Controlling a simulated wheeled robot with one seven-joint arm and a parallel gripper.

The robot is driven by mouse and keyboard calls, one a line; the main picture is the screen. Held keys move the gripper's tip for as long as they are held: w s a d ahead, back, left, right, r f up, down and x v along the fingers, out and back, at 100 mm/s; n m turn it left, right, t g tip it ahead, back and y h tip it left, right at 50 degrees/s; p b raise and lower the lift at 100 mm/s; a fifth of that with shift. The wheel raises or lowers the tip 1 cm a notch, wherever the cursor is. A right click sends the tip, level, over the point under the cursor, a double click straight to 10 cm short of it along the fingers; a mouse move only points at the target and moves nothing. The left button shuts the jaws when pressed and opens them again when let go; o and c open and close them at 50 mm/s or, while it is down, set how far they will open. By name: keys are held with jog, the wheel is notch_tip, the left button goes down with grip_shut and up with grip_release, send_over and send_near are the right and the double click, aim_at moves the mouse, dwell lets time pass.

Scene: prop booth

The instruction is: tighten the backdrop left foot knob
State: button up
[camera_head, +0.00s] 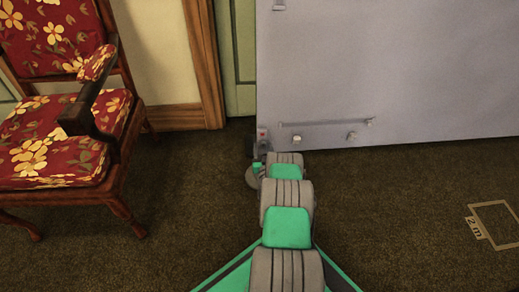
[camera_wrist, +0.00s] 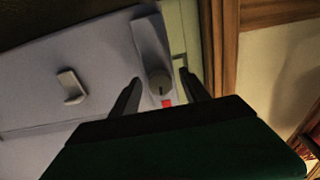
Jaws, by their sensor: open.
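The backdrop (camera_head: 390,70) is a large grey panel standing upright, its lower left corner just beyond my arm. In the wrist view the backdrop (camera_wrist: 95,55) fills the left side, tilted. A round dark grey knob (camera_wrist: 160,84) with a dark line on its face sits on a grey bracket (camera_wrist: 148,36) at the panel's edge. A red mark (camera_wrist: 167,103) is beside it. My gripper (camera_wrist: 159,76) is open, with one finger on each side of the knob in the picture. I cannot tell whether either finger touches it. In the head view my arm hides most of the gripper and the knob.
A red floral armchair (camera_head: 65,150) stands at the left. A wooden door frame (camera_head: 203,60) and green door (camera_head: 238,60) are behind. A thin rail (camera_head: 325,123) and small pegs (camera_head: 352,136) stick out from the panel. The carpet at right is clear, with a floor marking (camera_head: 495,222).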

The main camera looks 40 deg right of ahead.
grip_shut()
dwell(0.6)
